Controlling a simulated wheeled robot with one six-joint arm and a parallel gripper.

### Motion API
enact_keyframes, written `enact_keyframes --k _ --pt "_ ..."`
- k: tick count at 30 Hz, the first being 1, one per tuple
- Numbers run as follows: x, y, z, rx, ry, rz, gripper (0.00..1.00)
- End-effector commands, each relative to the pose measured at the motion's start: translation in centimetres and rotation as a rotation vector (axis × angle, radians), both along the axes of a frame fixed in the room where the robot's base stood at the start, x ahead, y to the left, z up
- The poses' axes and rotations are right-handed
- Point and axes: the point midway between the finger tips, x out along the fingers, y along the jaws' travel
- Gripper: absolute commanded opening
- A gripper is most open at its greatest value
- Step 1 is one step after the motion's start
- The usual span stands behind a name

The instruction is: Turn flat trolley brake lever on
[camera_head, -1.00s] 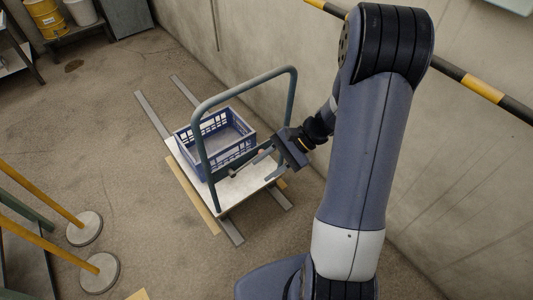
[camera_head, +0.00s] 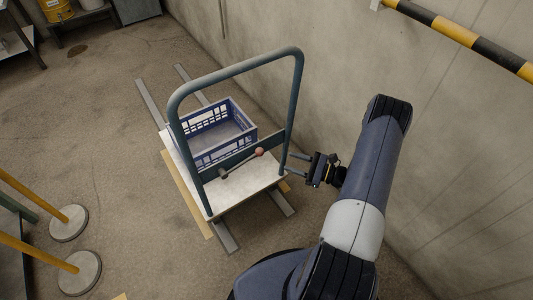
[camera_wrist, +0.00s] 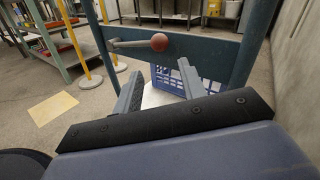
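The flat trolley has a white deck (camera_head: 238,191) and an upright dark green tube handle (camera_head: 236,66). The brake lever (camera_head: 241,163) is a thin grey rod with a red ball knob (camera_head: 259,152), mounted on the handle's crossbar. In the head view the knob end points up and right. In the wrist view the lever (camera_wrist: 135,44) lies nearly level across the crossbar (camera_wrist: 205,47), knob to the right. My gripper (camera_head: 290,164) is open and empty, just right of the handle's right post. In the wrist view its parted fingers (camera_wrist: 158,85) are below the knob, apart from it.
A blue crate (camera_head: 219,132) stands on the deck. Grey rails (camera_head: 150,103) lie on the floor under the trolley. The wall with a striped bar (camera_head: 457,32) is close on the right. Yellow posts on round bases (camera_head: 69,223) stand at left. Floor between is free.

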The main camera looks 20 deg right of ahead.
Motion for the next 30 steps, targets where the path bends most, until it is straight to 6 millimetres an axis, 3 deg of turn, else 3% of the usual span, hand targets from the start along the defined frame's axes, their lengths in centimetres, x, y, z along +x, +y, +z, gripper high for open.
enact_keyframes --k 18,30 --pt "5.6 7.6 0.0 -0.001 0.001 0.005 0.39" --pt "6.4 8.5 0.1 0.000 0.000 0.002 0.39"
